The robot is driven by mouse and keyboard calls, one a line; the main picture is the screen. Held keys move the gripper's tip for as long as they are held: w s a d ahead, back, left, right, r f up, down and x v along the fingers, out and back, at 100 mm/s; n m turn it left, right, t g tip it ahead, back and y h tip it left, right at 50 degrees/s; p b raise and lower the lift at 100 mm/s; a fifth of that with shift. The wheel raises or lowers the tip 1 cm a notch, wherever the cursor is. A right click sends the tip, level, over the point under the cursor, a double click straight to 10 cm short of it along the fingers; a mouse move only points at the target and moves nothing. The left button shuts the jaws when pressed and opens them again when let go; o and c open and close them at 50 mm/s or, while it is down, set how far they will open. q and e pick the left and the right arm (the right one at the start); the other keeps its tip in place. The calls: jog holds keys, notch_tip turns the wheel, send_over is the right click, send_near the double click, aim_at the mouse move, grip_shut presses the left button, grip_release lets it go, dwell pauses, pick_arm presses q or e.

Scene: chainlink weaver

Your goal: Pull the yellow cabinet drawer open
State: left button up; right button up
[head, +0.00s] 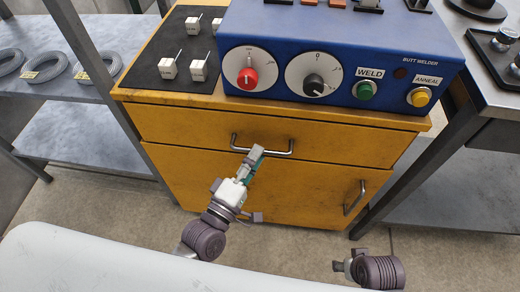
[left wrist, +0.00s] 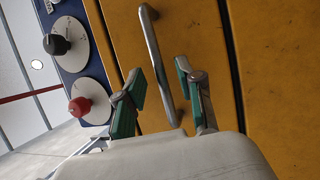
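The yellow cabinet (head: 185,180) stands ahead, below a blue welder. Its top drawer (head: 180,124) looks shut, its front flush with the cabinet. A metal bar handle (head: 278,153) runs across the drawer front. My left gripper (head: 254,154) is at the left part of this handle. In the left wrist view, its two green-padded fingers (left wrist: 160,78) are apart, with the handle (left wrist: 155,50) running between them. Gaps show on both sides, and I cannot tell if either finger touches it. My right gripper (head: 342,266) is low in the head view, away from the cabinet, its fingers too small to read.
The blue butt welder (head: 300,50) with knobs and buttons sits on the cabinet top. A lower door with its own handle (head: 355,198) is below the drawer. A shelf with wire coils (head: 42,66) stands left, a metal table (head: 480,70) right. Floor shows in front.

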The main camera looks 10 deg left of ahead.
pick_arm(q)
jog(key=shift+x, duration=1.2)
grip_shut()
